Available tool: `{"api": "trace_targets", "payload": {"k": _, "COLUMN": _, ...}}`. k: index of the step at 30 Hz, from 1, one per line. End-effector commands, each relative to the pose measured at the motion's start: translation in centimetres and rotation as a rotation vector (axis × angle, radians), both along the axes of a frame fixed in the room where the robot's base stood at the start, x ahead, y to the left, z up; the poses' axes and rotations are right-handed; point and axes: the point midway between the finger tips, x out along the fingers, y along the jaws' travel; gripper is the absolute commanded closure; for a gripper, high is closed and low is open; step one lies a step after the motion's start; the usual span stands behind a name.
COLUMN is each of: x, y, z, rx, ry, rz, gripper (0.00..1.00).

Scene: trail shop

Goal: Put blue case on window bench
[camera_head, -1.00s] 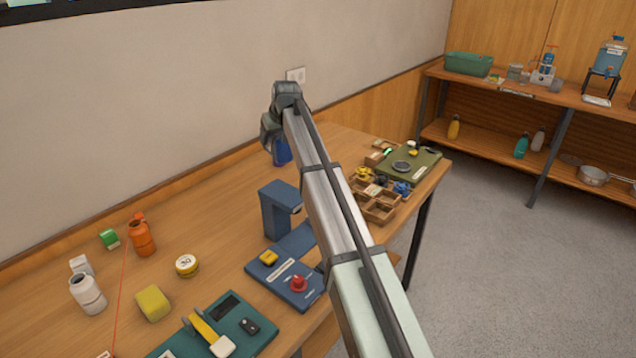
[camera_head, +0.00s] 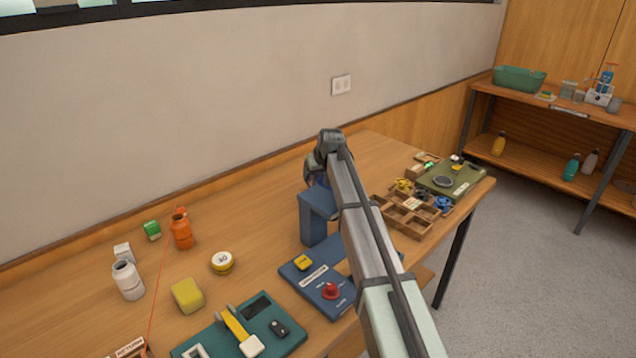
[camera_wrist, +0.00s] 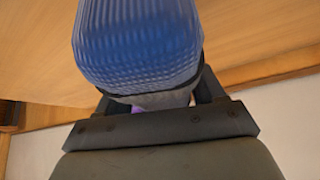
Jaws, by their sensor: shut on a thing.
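The blue case (camera_wrist: 135,45) is a rounded, ribbed blue body filling the top middle of the wrist view. My gripper (camera_wrist: 155,92) is shut on it, with dark fingers on both sides. Wooden surfaces show behind the case. In the head view my arm reaches over the long wooden workbench (camera_head: 90,285) and hides most of the gripper and case. A window edge (camera_head: 200,10) runs along the top of the wall above this workbench. I cannot tell from the frames whether this is the window bench.
A blue stand device (camera_head: 315,220) is close to my arm's end. A compartment tray (camera_head: 405,215) and green case (camera_head: 452,180) lie right. An orange bottle (camera_head: 181,232), white bottle (camera_head: 127,281) and yellow block (camera_head: 187,295) are left. The wallside strip between is mostly clear.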

Motion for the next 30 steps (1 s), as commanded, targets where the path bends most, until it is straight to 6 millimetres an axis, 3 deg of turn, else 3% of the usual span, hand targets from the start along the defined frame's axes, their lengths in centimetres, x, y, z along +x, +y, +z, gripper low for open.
{"api": "trace_targets", "payload": {"k": 9, "x": 0.0, "y": 0.0, "z": -3.3, "rx": 0.000, "ry": 0.000, "rz": 0.000, "gripper": 0.68}}
{"api": "trace_targets", "payload": {"k": 21, "x": 0.0, "y": 0.0, "z": -3.7, "rx": 0.000, "ry": 0.000, "rz": 0.000, "gripper": 0.68}}
{"api": "trace_targets", "payload": {"k": 22, "x": 0.0, "y": 0.0, "z": -3.7, "rx": 0.000, "ry": 0.000, "rz": 0.000, "gripper": 0.30}}
{"api": "trace_targets", "payload": {"k": 30, "x": 0.0, "y": 0.0, "z": -3.6, "rx": 0.000, "ry": 0.000, "rz": 0.000, "gripper": 0.06}}
